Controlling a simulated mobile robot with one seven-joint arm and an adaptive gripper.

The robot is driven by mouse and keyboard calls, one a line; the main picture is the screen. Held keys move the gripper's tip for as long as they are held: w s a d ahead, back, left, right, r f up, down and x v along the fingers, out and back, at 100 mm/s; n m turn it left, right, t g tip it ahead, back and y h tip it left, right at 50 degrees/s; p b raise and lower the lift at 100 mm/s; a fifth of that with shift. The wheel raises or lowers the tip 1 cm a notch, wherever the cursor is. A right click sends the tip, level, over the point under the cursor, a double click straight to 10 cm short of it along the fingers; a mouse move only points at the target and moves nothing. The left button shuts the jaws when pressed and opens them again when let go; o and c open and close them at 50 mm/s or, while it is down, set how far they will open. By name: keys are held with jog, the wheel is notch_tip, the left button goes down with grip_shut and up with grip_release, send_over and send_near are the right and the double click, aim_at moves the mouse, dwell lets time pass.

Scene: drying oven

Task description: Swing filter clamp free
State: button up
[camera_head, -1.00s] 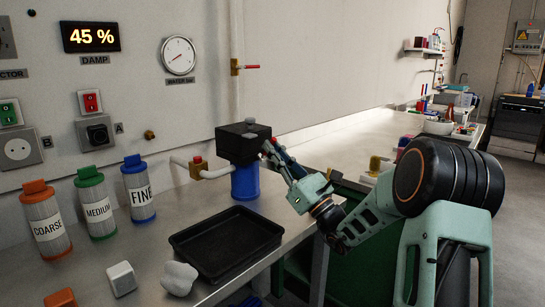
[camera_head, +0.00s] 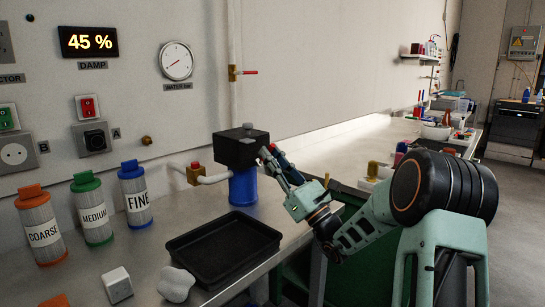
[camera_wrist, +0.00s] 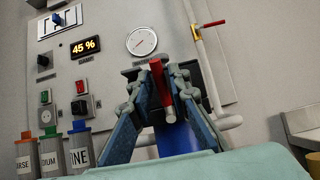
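The filter housing has a black head (camera_head: 238,147) and a blue bowl (camera_head: 243,188), mounted on the pipe above the bench. In the wrist view, the blue bowl (camera_wrist: 176,138) stands behind my fingers. A red lever with a pale end (camera_wrist: 158,85), apparently the clamp handle, lies between my fingertips and points toward the camera. My gripper (camera_wrist: 164,78) has one finger on each side of it, close to it; whether both pads press on it is unclear.
A black tray (camera_head: 224,276) lies on the bench in front of the housing. Orange COARSE (camera_head: 43,232), green MEDIUM (camera_head: 94,215) and blue FINE (camera_head: 137,205) cartridges stand at left. A pipe with a red-topped brass valve (camera_head: 195,174) runs left of the housing.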

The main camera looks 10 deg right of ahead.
jog(key=v, duration=1.2)
